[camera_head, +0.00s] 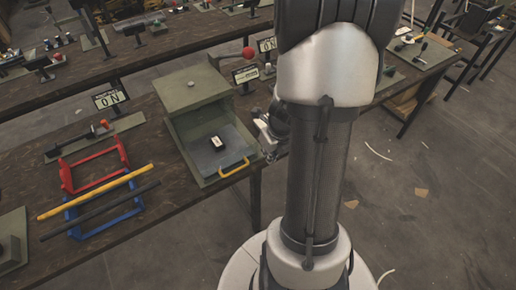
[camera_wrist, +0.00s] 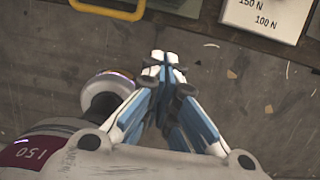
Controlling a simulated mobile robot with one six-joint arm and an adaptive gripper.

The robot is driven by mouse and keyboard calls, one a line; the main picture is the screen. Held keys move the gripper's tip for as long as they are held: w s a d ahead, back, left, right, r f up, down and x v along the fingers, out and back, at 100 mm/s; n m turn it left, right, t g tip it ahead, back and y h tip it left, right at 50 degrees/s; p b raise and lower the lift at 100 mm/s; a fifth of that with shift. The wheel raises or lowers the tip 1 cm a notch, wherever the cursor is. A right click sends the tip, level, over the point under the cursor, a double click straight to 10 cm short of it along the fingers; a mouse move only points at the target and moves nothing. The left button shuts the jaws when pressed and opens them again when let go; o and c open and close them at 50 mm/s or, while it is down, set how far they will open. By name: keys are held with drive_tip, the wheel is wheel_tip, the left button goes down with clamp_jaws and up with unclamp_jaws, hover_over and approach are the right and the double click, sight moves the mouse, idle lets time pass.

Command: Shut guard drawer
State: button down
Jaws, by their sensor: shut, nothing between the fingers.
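The guard drawer (camera_head: 204,158) is a grey-green tray pulled out of a green box (camera_head: 190,86) on the workbench. It stands open toward the front, and a small black-and-white block (camera_head: 217,142) lies inside. Its yellow handle (camera_head: 234,169) is on the front edge. The handle also shows at the top left of the wrist view (camera_wrist: 108,12). My gripper (camera_wrist: 163,60) is shut and empty, over the floor just off the bench edge. In the head view my gripper (camera_head: 266,146) is just right of the drawer front, partly hidden by my arm. It appears apart from the handle.
Red, yellow and blue frames and bars (camera_head: 98,190) lie on the bench left of the drawer. A red-knobbed lever (camera_head: 249,54) rises behind the box. A plate marked 150 N and 100 N (camera_wrist: 264,14) is at the wrist view's top right. The floor before the bench is mostly clear.

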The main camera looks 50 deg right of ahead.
drive_tip(key=b, duration=0.7)
approach(258, 156)
drive_tip(key=s+a+f, duration=0.3)
drive_tip(key=s+f, duration=0.1)
drive_tip(key=f, duration=0.2)
drive_tip(key=w, duration=0.1)
drive_tip(key=w+r+p, duration=0.1)
drive_tip(key=w, duration=0.1)
drive_tip(key=shift+w+d+r+p, duration=0.15)
drive_tip(key=shift+w+d+p, duration=0.15)
drive_tip(key=shift+d+p, duration=0.1)
